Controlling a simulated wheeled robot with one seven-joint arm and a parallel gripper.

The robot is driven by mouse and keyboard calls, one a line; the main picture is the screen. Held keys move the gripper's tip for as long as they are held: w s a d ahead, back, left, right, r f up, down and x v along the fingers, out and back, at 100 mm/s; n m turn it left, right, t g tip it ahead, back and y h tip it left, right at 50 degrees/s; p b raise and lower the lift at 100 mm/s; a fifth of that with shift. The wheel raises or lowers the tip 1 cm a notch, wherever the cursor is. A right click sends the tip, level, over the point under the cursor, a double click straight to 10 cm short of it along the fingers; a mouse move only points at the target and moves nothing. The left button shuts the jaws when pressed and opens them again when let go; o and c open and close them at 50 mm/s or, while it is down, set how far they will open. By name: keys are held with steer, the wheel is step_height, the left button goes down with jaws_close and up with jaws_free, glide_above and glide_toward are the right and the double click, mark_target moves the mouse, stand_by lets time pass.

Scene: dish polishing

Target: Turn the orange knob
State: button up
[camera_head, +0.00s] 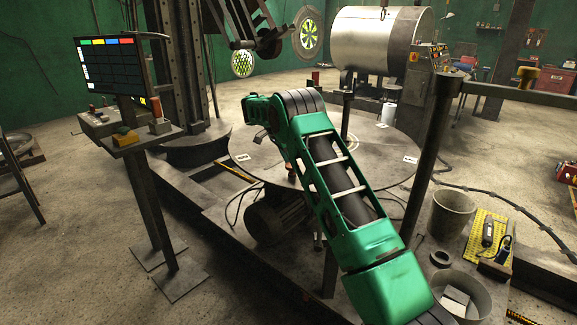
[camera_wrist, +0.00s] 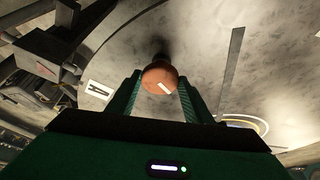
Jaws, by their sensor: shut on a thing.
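In the wrist view the orange knob (camera_wrist: 157,80) is round with a short white mark on its face. My gripper (camera_wrist: 159,88) has one finger on each side of it and is shut on it. The white mark runs slantwise, from upper left to lower right.
The round metal table (camera_head: 250,168) carries white labels and a white cylinder (camera_head: 388,113). A screen (camera_head: 105,65) and a control stand (camera_head: 140,140) are at left. A dark post (camera_head: 432,150) stands right of my arm. Buckets (camera_head: 452,212) stand on the floor at right.

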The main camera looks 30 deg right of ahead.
steer(key=shift+w+r+m, duration=0.1)
steer(key=shift+m, duration=0.5)
steer(key=o, duration=1)
steer(key=shift+o, duration=0.2)
steer(key=v, duration=1)
steer(key=shift+w+a+r, duration=0.25)
steer(key=shift+w+r, duration=0.05)
